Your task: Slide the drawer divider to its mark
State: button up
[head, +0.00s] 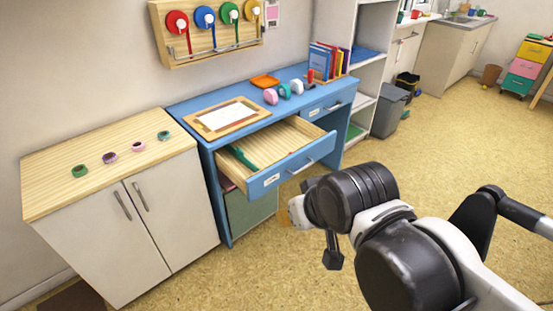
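The open drawer (292,167) sticks out from the front of the blue desk (177,107). Its inside is pale wood. A green strip that looks like the divider (243,157) lies in the left part of the drawer. I cannot make out a mark for it in this view. My gripper (333,256) is at the end of my arm, in front of and to the right of the drawer, apart from both drawer and divider. Its fingers are turned away or hidden, so I cannot tell how far they are open.
A framed sheet (223,118), an orange tray (265,81), small colored items and books (325,60) stand on the desk. A wooden-topped cabinet (60,205) with several rings is at left. A grey bin (388,108) stands right of the desk.

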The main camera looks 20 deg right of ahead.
aim_at(240, 154)
jog(key=i+j, duration=0.85)
jog(key=i, duration=0.2)
